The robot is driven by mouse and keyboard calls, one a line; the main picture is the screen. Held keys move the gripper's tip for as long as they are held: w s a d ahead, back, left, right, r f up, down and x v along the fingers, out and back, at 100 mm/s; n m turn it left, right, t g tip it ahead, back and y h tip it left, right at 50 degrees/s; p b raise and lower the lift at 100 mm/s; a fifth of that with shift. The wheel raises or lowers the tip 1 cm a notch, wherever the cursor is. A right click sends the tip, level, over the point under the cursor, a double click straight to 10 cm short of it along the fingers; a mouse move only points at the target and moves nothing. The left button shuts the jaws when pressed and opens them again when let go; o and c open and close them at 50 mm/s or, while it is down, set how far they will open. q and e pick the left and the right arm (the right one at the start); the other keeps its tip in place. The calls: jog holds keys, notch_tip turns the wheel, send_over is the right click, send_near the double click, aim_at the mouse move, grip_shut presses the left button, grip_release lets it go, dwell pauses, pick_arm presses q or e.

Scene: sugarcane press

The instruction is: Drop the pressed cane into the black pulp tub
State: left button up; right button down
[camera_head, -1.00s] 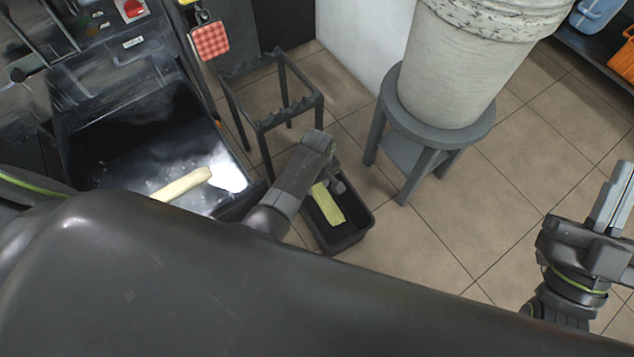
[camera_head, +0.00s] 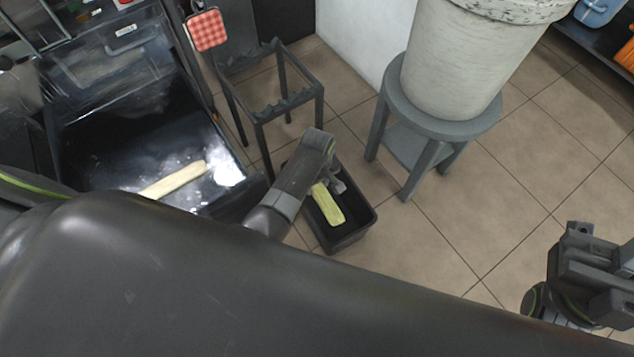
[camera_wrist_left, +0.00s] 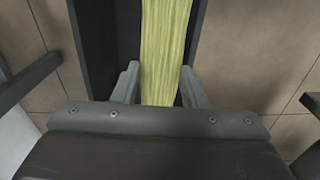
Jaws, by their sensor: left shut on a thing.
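My left gripper (camera_head: 331,186) is shut on a flat, yellow-green pressed cane (camera_head: 329,206). In the left wrist view the cane (camera_wrist_left: 166,45) runs forward between the two fingers (camera_wrist_left: 160,88). The black pulp tub (camera_head: 366,226) is on the floor, and the cane shows over its opening. I cannot tell whether the cane touches the tub's floor. In the left wrist view the tub's dark wall (camera_wrist_left: 96,45) shows beside the cane. My right gripper (camera_head: 590,272) is far to the right, away from the tub; its jaw state is unclear.
Another pale cane piece (camera_head: 173,181) lies in the press's dark, shiny tray (camera_head: 100,165) at left. An empty grey frame stand (camera_head: 268,118) is behind the tub. A round grey stool (camera_head: 440,122) bears a big pale bucket (camera_head: 455,65). Tiled floor right of the tub is clear.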

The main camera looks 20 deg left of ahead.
pick_arm(q)
jog(key=shift+f, duration=0.1)
jog(key=o, duration=1.1)
